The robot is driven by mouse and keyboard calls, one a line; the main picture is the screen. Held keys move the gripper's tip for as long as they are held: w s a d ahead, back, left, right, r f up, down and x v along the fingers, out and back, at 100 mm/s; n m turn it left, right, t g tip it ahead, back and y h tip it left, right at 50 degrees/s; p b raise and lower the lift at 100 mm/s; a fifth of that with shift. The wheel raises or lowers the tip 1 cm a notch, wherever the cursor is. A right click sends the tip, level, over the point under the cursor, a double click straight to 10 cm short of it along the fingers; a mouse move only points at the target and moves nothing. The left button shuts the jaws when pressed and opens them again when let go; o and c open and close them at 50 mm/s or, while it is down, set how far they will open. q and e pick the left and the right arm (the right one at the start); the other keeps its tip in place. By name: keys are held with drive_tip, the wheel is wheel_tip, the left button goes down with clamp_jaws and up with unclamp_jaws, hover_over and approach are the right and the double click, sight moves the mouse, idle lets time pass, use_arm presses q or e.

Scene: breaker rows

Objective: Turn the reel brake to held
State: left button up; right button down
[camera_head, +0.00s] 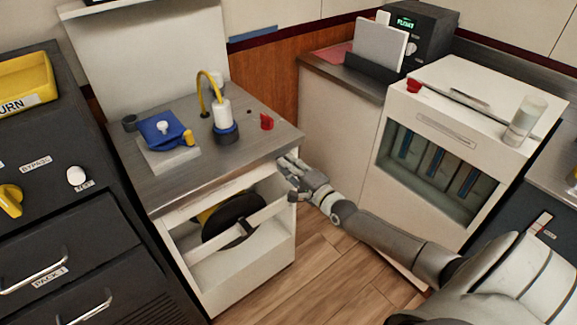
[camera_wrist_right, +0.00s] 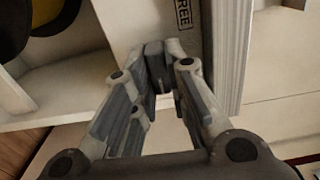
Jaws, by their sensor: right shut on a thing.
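The black reel (camera_head: 232,222) with a yellow part sits in the open front of the white cabinet (camera_head: 240,284). It also shows at the top left of the right wrist view (camera_wrist_right: 58,12). My right gripper (camera_head: 291,178) is at the cabinet's right front upright, just below the metal top. In the right wrist view its fingertips (camera_wrist_right: 160,56) are closed together beside a label reading FREE (camera_wrist_right: 183,14). They hold a small part that I take to be the reel brake; the fingers mostly hide it, so its setting cannot be read. My left gripper is not in view.
The metal top (camera_head: 185,190) carries a blue device (camera_head: 160,130), a white bottle with a yellow tube (camera_head: 223,115) and a red knob (camera_head: 267,122). A dark drawer unit (camera_head: 60,225) stands left, a white glazed machine (camera_head: 450,130) right. Wooden floor (camera_head: 330,275) is free between.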

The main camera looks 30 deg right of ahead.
drive_tip(key=c, duration=1.4)
unclamp_jaws()
drive_tip(key=shift+c, duration=0.2)
drive_tip(key=shift+s, duration=0.1)
drive_tip(key=s+d, duration=0.1)
drive_tip(key=s, duration=1)
drive_tip(key=shift+s, duration=0.4)
drive_tip(key=s+f+n+g+h+p, duration=0.1)
drive_tip(key=s+f+n+g, duration=0.4)
drive_tip(key=f, duration=0.9)
drive_tip(key=s+f+n+g+h+p, duration=0.1)
drive_tip(key=s+f+n+g, duration=0.15)
drive_tip(key=s+f, duration=0.75)
drive_tip(key=s+a+f+n+g+p, duration=0.1)
drive_tip(key=s+a+f+n+g, duration=0.3)
drive_tip(key=s+f, duration=0.6)
drive_tip(key=s+a+f+n+g+p, duration=0.1)
drive_tip(key=s+a+f+n+g, duration=0.4)
drive_tip(key=s, duration=1.1)
drive_tip(key=a+f+n, duration=0.3)
drive_tip(key=a+f, duration=0.2)
drive_tip(key=a, duration=0.1)
drive_tip(key=shift+a+f, duration=0.3)
drive_tip(key=shift+f, duration=0.1)
